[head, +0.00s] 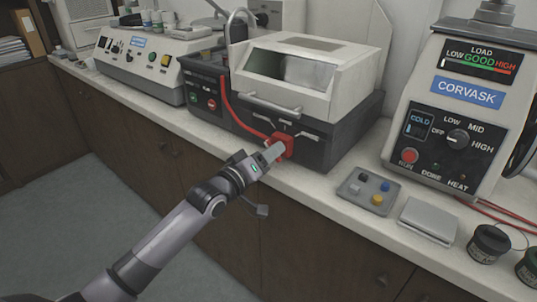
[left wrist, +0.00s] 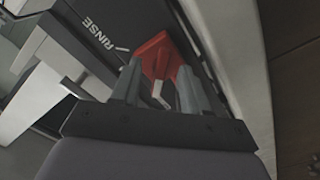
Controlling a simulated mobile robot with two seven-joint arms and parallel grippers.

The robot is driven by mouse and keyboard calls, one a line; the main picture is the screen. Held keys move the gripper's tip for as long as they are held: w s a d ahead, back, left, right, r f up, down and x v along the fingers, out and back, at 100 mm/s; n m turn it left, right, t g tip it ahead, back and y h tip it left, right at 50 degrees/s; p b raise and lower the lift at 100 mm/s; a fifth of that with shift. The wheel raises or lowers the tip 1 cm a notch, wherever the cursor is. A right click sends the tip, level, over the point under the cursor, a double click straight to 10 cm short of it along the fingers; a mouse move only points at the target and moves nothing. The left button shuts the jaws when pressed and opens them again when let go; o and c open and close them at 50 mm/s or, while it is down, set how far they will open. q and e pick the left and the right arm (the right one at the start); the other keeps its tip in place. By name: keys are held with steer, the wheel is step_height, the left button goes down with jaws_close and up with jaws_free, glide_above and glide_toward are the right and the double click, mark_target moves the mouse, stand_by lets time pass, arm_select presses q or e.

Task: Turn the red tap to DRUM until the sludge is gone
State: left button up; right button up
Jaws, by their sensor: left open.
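The red tap (head: 287,141) sits low on the front of the dark machine (head: 331,143) with the white hood. My left gripper (head: 273,152) is at the tap with its fingers pointing at it. In the left wrist view the red tap (left wrist: 158,52) shows between and beyond the two open fingers (left wrist: 157,88). Whether they touch it, I cannot tell. A white label RINSE (left wrist: 101,42) stands left of the tap on the dark panel. The DRUM label cannot be read, and I see no sludge. My right gripper is not in view.
A red hose (head: 234,113) runs down the machine's front to the tap. A handle (head: 272,103) juts from the hood above. A grey tray with coloured pegs (head: 368,191) and the CORVASK press (head: 449,110) stand to the right. The floor (head: 75,200) at left is clear.

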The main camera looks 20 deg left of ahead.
arm_select(q)
jaws_close()
steer(key=shift+m, duration=0.3)
steer(key=shift+m+p, duration=0.55)
steer(key=shift+m, duration=0.05)
steer(key=shift+m+p, duration=0.55)
steer(key=shift+m, duration=0.65)
steer(key=shift+m+p, duration=0.7)
steer(key=shift+m, duration=1.6)
jaws_free()
